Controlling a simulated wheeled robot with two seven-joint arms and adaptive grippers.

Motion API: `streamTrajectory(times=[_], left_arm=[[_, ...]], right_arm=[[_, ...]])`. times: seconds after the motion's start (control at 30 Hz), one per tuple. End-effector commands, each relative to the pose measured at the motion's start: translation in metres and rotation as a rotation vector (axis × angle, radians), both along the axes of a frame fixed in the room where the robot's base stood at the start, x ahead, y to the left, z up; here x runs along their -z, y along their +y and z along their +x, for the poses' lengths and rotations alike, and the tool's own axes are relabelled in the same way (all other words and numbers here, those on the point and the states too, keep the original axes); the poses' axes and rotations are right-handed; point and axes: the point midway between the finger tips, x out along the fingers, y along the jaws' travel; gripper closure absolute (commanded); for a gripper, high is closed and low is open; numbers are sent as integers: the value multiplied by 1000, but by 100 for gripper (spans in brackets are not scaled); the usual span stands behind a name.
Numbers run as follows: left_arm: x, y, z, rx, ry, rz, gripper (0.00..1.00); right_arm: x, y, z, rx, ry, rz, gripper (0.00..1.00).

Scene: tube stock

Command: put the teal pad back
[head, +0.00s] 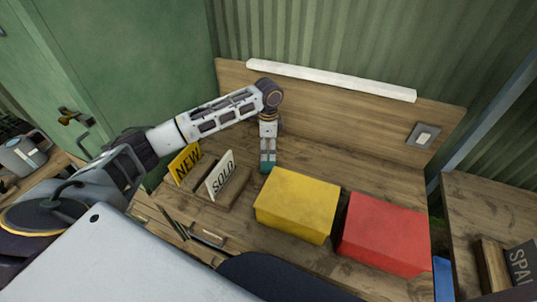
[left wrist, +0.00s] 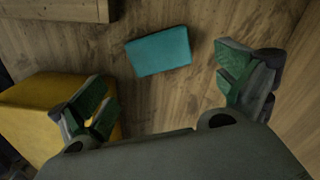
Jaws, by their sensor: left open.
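The teal pad (left wrist: 158,52) lies flat on the wooden desk in the left wrist view, ahead of my left gripper and between the lines of its two fingers. My left gripper (left wrist: 168,92) is open and empty, with green pads on its fingers. In the head view my left gripper (head: 268,163) points down over the desk behind the yellow box. I cannot make out the teal pad there; the gripper seems to hide it. The yellow box (head: 296,203) is close to one finger; it also shows in the left wrist view (left wrist: 35,110). My right gripper is not in view.
A wooden stand (head: 235,190) holds a yellow NEW card (head: 185,163) and a white SOLO card (head: 221,174), left of the gripper. A red box (head: 384,235) stands right of the yellow one. The desk's back board (head: 345,110) rises behind.

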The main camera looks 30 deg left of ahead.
Motion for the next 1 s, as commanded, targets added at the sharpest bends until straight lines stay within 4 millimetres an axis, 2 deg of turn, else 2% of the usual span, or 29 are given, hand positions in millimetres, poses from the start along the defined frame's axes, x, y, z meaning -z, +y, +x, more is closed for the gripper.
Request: streamTrajectory(times=[0.2, 0.4, 1.0], left_arm=[[-31, 0, 0, 0, -2, 0, 0], [-48, 0, 0, -1, -1, 0, 0], [-53, 0, 0, -1, 0, 0, 0]], right_arm=[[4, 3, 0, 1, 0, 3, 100], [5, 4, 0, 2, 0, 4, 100], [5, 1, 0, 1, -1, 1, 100]])
